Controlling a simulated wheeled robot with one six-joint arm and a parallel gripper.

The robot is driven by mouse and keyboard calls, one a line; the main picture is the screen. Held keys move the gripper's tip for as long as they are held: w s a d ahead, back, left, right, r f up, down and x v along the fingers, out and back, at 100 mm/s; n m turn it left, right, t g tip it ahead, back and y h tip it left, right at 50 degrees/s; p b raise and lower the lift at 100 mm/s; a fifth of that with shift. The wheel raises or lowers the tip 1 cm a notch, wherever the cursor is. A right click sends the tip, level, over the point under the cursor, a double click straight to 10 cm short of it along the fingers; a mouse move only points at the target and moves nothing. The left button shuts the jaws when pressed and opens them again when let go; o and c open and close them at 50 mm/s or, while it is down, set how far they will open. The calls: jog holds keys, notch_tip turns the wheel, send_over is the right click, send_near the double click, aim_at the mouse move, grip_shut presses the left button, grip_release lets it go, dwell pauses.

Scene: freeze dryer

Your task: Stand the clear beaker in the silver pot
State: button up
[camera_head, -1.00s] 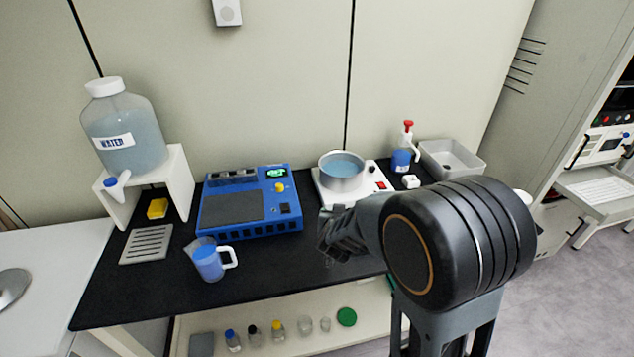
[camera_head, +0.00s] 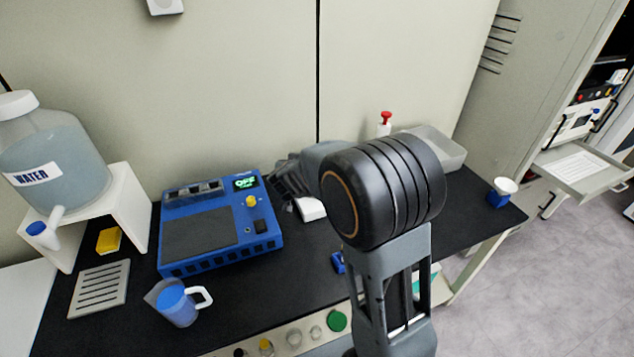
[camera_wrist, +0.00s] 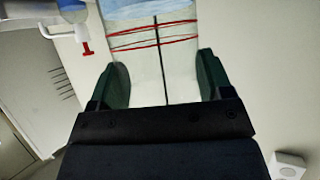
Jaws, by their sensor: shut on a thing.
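In the wrist view, which looks upside down, my gripper (camera_wrist: 160,76) has its dark green fingers closed on the sides of the clear beaker (camera_wrist: 180,50). Red lines run around the beaker and the wall seam shows through it. A pale blue area lies at the picture's top edge; I cannot tell whether it is water in the beaker or in the pot. In the head view, my gripper (camera_head: 288,180) is behind the blue device's right end, and the beaker cannot be made out. The silver pot is hidden there behind my arm, so beaker and pot contact cannot be judged.
A white hot plate (camera_head: 311,209) shows partly beside my arm. The blue device (camera_head: 215,228) with an OFF display stands left of it, with a jug of blue liquid (camera_head: 177,302) in front.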

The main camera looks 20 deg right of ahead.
jog(key=w+d+f+b, duration=0.2)
jog(key=w+d+f, duration=0.1)
jog(key=w+d, duration=0.55)
jog(key=shift+w+d+f+b, duration=0.45)
jog(key=shift+w+f+b, duration=0.15)
jog(key=shift+f, duration=0.8)
jog(key=shift+w+d+f+b, duration=0.5)
jog(key=shift+w+f, duration=0.2)
jog(key=shift+f, duration=0.65)
jog(key=shift+w+d+f+b, duration=0.4)
jog(key=shift+w+f+b, duration=0.2)
jog(key=shift+f, duration=0.8)
jog(key=shift+f, duration=0.1)
jog(key=o, duration=1)
